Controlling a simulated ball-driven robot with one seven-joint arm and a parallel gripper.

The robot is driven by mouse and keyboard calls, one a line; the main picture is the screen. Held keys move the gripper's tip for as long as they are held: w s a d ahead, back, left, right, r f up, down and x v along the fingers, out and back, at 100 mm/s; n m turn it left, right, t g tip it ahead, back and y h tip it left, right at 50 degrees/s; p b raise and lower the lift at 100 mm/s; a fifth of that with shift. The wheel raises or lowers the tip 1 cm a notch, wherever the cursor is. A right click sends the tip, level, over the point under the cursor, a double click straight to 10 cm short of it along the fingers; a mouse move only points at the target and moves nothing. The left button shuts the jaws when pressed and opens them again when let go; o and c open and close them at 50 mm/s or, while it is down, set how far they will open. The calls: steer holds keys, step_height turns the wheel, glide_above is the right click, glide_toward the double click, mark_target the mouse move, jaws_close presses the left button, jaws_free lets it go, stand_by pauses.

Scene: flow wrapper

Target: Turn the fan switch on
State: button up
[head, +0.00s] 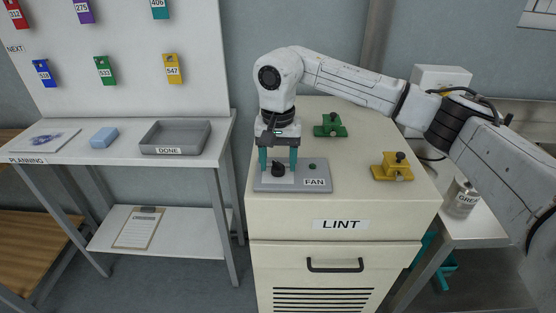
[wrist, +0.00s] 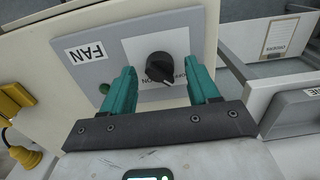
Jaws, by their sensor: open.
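The fan switch is a black rotary knob (head: 278,170) on a grey panel (head: 262,184) labelled FAN, on top of the cream LINT cabinet (head: 290,215). In the wrist view the knob (wrist: 160,67) sits on a white plate with ON lettering, partly hidden by the knob and my gripper. A small green button or lamp (head: 312,167) is on the same panel. My gripper (head: 278,160) points down over the panel with teal fingers apart. In the wrist view the fingers (wrist: 165,85) are on either side of the knob with gaps visible, not touching it.
A green fixture (head: 330,125) and a yellow fixture (head: 392,168) stand on the cabinet top, behind and right of the panel. A planning table (head: 95,170) with a grey DONE tray (head: 176,137) stands left. A metal can (head: 461,198) is on the right bench.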

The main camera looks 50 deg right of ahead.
steer(key=shift+f, duration=0.35)
steer(key=shift+c, duration=0.2)
steer(key=c, duration=1)
